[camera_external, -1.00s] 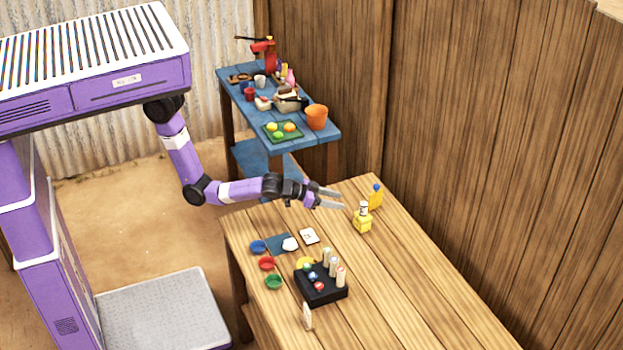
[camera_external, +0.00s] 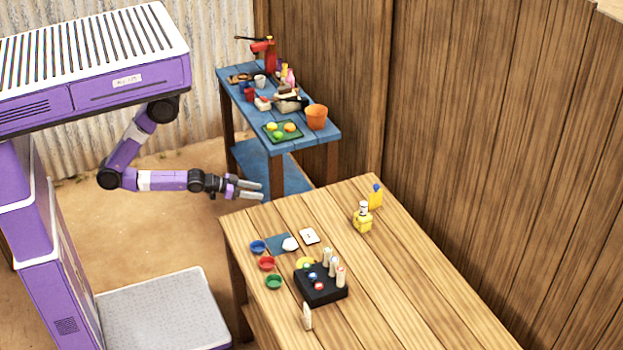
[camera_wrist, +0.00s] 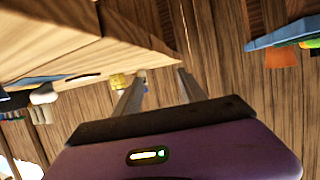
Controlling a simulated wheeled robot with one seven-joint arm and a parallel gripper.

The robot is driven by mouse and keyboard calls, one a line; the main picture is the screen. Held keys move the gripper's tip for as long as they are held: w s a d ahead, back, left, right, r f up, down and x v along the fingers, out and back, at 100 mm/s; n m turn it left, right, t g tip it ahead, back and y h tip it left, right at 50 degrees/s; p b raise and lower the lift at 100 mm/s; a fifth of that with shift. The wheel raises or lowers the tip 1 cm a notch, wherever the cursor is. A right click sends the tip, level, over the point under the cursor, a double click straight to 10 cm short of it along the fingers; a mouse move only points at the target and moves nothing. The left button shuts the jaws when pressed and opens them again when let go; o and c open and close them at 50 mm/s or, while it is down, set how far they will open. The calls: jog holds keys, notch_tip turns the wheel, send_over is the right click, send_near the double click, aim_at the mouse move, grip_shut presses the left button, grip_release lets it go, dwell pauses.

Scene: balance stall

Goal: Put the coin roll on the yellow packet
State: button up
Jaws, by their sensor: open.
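The yellow packet (camera_external: 363,224) sits on the wooden table, towards its far right part. A small pale roll with a dark band, which looks like the coin roll (camera_external: 363,208), stands upright on top of it. My gripper (camera_external: 262,189) is open and empty, beyond the table's left far corner and well apart from the packet. In the wrist view my two fingers (camera_wrist: 162,74) are spread with nothing between them. A small yellow shape, probably the packet (camera_wrist: 119,81), shows beyond the left finger; the roll cannot be made out there.
A yellow bottle with a blue cap (camera_external: 376,198) stands behind the packet. A black holder (camera_external: 320,292) with several pale rolls stands nearer, beside red (camera_external: 267,263), blue (camera_external: 258,247) and green (camera_external: 273,282) dishes. A cluttered blue side table (camera_external: 290,150) is behind my arm. The table's right side is clear.

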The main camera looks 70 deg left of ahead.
jog(key=s+a+r+n+y, duration=0.1)
jog(key=s+a+r, duration=0.3)
jog(key=s+r, duration=0.1)
jog(key=s+a+r+n+t+y, duration=0.1)
jog(key=s+a+r, duration=0.3)
jog(key=s, duration=0.4)
jog(key=shift+s+r+n+t+y, duration=0.15)
jog(key=shift+r+n+t+y, duration=0.15)
jog(key=shift+r+y, duration=0.3)
